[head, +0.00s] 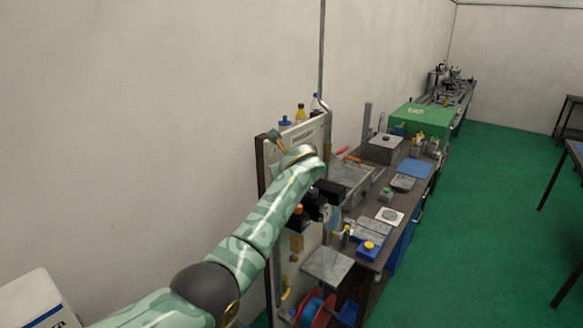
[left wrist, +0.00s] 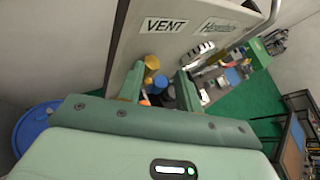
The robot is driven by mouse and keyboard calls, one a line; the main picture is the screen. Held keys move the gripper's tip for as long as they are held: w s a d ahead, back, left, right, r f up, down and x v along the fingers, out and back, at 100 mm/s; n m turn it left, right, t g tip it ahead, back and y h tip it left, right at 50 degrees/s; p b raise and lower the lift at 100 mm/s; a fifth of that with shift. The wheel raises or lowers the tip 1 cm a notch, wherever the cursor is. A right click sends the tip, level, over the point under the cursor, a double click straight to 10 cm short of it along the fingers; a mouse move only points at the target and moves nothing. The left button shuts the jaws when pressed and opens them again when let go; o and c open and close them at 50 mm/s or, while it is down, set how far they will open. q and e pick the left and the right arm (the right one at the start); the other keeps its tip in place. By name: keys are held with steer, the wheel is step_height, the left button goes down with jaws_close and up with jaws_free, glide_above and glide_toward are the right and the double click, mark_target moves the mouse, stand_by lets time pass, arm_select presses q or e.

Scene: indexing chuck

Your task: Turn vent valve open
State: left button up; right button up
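In the head view my left arm reaches from the lower left to the upright panel (head: 308,134), and its hand hides part of it. In the left wrist view the panel (left wrist: 196,24) carries a VENT label (left wrist: 158,24) and a second label to its right. My left gripper (left wrist: 162,88) has its two green fingers spread apart, below the VENT label. A yellow part (left wrist: 152,62), a blue part (left wrist: 161,81) and dark parts show between or beyond the fingers. I cannot tell which of these is the vent valve or how it is turned. My right gripper is not in view.
A long bench (head: 399,222) with boxes and small tools runs along the wall to the right of the panel. A red reel (head: 314,311) sits low beside the panel. A blue drum (left wrist: 31,126) is at the left in the wrist view.

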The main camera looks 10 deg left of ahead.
arm_select(q)
steer(key=b+v, duration=0.3)
steer(key=v, duration=1.2)
steer(key=shift+s+r+b, duration=0.15)
steer(key=shift+s+b, duration=0.25)
